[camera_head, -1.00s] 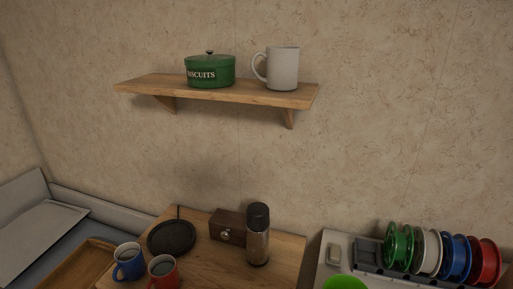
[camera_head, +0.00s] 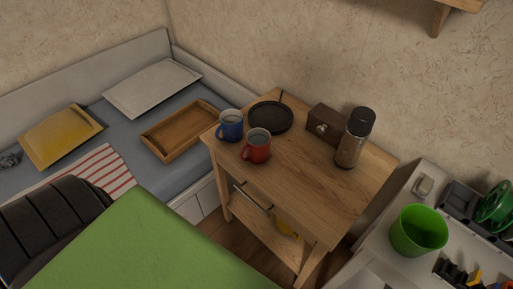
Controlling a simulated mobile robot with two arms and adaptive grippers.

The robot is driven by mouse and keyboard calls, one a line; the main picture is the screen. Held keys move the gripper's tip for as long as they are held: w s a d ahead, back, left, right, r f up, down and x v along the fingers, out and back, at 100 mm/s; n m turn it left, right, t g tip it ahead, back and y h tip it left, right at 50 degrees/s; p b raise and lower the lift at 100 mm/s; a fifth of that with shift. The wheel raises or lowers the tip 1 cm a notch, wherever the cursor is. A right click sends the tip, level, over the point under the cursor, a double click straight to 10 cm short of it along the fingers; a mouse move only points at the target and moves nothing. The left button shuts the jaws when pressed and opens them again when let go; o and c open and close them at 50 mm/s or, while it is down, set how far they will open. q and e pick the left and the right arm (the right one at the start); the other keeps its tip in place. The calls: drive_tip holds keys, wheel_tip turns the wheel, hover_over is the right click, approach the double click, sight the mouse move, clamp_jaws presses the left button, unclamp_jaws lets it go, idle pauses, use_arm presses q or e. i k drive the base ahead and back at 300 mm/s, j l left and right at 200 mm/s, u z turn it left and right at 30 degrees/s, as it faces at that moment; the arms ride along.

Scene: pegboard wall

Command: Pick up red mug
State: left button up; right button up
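The red mug (camera_head: 257,146) stands upright on the small wooden table (camera_head: 315,182), near its left front edge. Its handle points to the left and its inside looks dark. A blue mug (camera_head: 230,126) stands just behind it to the left, with its handle also to the left. Neither of my grippers shows in the head view.
A black round plate (camera_head: 270,117), a dark wooden box (camera_head: 325,124) and a black-topped flask (camera_head: 354,138) stand farther back on the table. A wooden tray (camera_head: 181,130) lies on the bed. A green bucket (camera_head: 418,231) stands on the white surface at right. The table's front right is clear.

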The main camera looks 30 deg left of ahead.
sight(258, 139)
drive_tip(key=l+u, duration=0.1)
drive_tip(key=l, duration=0.3)
drive_tip(key=k+l+u, duration=0.1)
drive_tip(key=l, duration=0.35)
drive_tip(key=k+l, duration=0.1)
drive_tip(key=l, duration=0.3)
drive_tip(key=l+u, duration=0.15)
drive_tip(key=l, duration=0.25)
drive_tip(key=k+l+u, duration=0.1)
drive_tip(key=l, duration=0.3)
drive_tip(key=k, duration=0.05)
